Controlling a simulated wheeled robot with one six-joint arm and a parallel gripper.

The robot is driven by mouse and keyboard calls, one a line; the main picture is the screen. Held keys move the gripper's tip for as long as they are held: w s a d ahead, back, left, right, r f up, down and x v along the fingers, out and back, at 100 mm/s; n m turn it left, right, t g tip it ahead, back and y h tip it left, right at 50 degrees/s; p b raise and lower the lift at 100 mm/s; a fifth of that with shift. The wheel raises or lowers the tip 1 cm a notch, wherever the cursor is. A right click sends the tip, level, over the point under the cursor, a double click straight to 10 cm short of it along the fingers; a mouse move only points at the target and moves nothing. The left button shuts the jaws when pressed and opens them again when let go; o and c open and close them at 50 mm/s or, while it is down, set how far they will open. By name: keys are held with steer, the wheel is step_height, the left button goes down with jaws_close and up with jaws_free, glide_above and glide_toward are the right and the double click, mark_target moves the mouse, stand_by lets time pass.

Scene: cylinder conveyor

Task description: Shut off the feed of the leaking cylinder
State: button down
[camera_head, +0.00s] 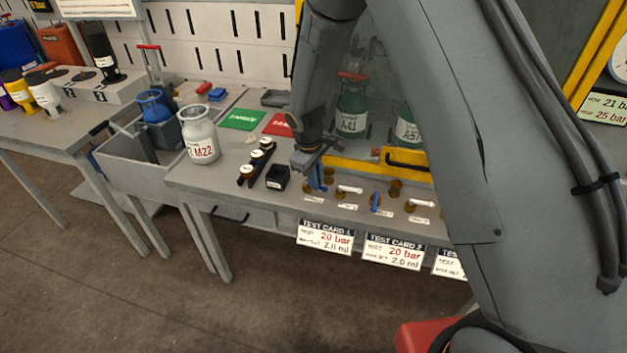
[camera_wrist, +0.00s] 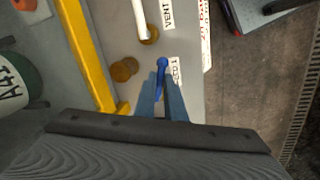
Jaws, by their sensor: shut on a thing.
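My gripper (camera_head: 317,185) is at the front of the test bench, low over the leftmost valve. In the wrist view its fingers (camera_wrist: 160,98) are shut on a blue lever (camera_wrist: 161,66) beside a label that seems to read FEED 1. A white vent lever (camera_wrist: 140,20) is next to it and also shows in the head view (camera_head: 349,189). A second blue lever (camera_head: 375,203) stands farther right. Two green cylinders, one at left (camera_head: 350,112) and one at right (camera_head: 407,130), stand behind a clear screen. The right one is partly hidden by my arm. No leak is visible.
A yellow rail (camera_head: 340,166) runs behind the valves. Test cards hang on the front edge, including test card 1 (camera_head: 324,237) and test card 2 (camera_head: 393,251). A grey cylinder marked M22 (camera_head: 201,138) and a black box (camera_head: 277,178) stand left of my gripper.

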steer(key=shift+w+d+r+n+y+p, duration=0.1)
steer(key=shift+w+d+n+y+p, duration=0.2)
steer(key=shift+n, duration=0.65)
steer(key=shift+w+d+n+p, duration=0.1)
steer(key=shift+w+n+p, duration=0.2)
steer(key=shift+n, duration=0.65)
steer(key=c, duration=1.8)
jaws_free()
steer(key=r, duration=0.2)
steer(key=s+r+b, duration=0.1)
steer(key=r, duration=0.4)
steer(key=shift+s+a+r+b, duration=0.25)
steer(key=shift+s+a+b, duration=0.05)
steer(key=shift+b, duration=0.1)
